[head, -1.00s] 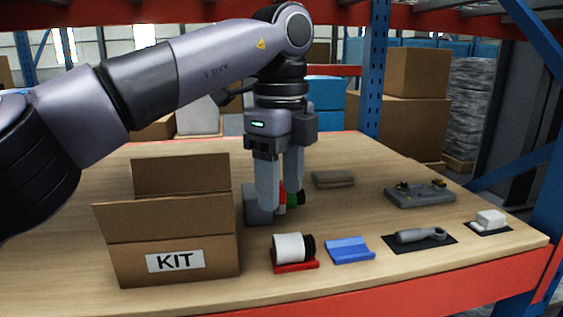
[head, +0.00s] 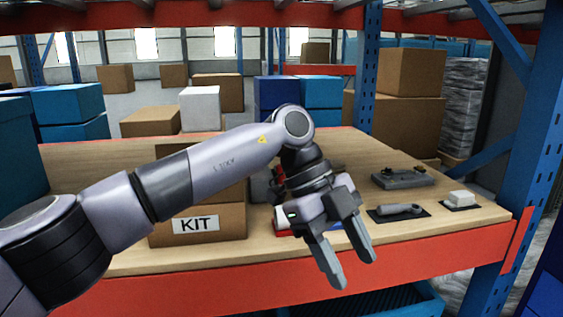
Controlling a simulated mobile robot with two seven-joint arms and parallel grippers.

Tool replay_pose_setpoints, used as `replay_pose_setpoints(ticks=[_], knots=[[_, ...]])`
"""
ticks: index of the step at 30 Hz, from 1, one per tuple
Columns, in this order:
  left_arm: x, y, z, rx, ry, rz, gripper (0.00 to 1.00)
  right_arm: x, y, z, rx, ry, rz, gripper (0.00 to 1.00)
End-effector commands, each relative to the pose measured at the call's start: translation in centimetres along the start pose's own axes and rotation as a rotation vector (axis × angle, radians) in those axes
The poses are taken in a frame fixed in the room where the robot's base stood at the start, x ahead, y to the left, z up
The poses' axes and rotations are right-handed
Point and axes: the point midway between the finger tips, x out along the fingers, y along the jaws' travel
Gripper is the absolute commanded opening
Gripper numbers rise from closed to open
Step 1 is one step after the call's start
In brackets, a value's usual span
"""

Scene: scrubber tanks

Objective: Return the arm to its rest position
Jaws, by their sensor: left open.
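My left arm comes in from the left and reaches across the front of the table. Its gripper (head: 352,274) is open and empty, with the two fingers apart and pointing down in front of the table's red front edge. The arm partly covers the cardboard KIT box (head: 228,238) on the table. My right gripper does not show.
The wooden table (head: 440,215) has a red front beam (head: 430,257). A grey tool (head: 400,210) on a dark mat, a white block (head: 461,198) and a grey fixture (head: 402,178) lie at the right. A blue upright post (head: 511,165) stands at the right. Red and blue items behind the gripper are mostly hidden.

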Motion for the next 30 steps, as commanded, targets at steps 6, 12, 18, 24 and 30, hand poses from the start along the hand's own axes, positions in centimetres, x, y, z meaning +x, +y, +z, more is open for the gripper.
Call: replay_pose_setpoints(ticks=[6, 12, 18, 24, 30], knots=[[4.8, -1.1, -4.3, 0.153, 0.432, -0.208, 0.54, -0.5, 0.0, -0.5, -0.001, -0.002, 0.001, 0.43], [5.3, -2.0, -6.7, 0.18, 0.751, -0.494, 0.54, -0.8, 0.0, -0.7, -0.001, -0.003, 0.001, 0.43], [3.9, -2.3, -5.9, 0.092, 0.969, -0.834, 0.54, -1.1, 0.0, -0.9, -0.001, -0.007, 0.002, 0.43], [2.4, -1.4, -1.8, -0.105, 1.065, -1.181, 0.54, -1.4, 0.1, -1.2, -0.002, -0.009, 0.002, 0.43], [2.5, 1.5, 4.7, -0.388, 1.03, -1.482, 0.54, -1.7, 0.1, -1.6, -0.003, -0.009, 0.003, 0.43]])
